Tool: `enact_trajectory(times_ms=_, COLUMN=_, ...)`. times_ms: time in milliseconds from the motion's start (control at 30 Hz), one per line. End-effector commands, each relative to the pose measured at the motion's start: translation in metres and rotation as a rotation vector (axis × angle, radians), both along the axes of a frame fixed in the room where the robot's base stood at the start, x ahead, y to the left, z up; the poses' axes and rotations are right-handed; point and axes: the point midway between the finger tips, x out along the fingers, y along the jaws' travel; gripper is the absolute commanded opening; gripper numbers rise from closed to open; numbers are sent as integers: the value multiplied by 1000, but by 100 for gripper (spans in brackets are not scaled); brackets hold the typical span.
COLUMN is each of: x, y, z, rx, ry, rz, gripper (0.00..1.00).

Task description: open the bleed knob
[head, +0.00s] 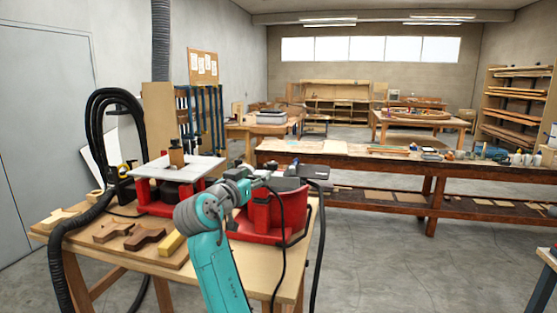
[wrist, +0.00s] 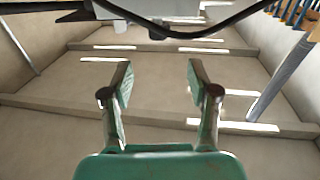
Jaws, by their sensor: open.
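I cannot make out the bleed knob for certain in either view. A red machine (head: 262,226) with dark and grey parts on top stands on the right of the near wooden bench, partly hidden behind my teal arm. My gripper (wrist: 153,78) shows in the wrist view with its two fingers spread apart and nothing between them. That view looks up toward the ceiling and its lights. A grey housing (wrist: 165,8) with dark small parts and a black cable (wrist: 205,36) crosses its top edge, beyond the fingertips. In the head view my gripper is too unclear to pick out at the red machine.
A second red machine with a pale flat table (head: 180,167) stands on the bench's left. Wooden pieces (head: 130,233) and a yellow block (head: 171,242) lie in front. A thick black hose (head: 62,240) runs down the left side. A long workbench (head: 380,163) stands behind.

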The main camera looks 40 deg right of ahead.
Motion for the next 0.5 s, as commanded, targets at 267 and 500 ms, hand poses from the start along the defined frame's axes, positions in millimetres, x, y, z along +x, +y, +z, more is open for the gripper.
enact_trajectory(times_ms=267, x=8, y=-15, z=1, rx=1, ry=0, rz=-6, gripper=60)
enact_trajectory(times_ms=500, x=27, y=-53, z=2, rx=0, ry=-1, rz=-6, gripper=60)
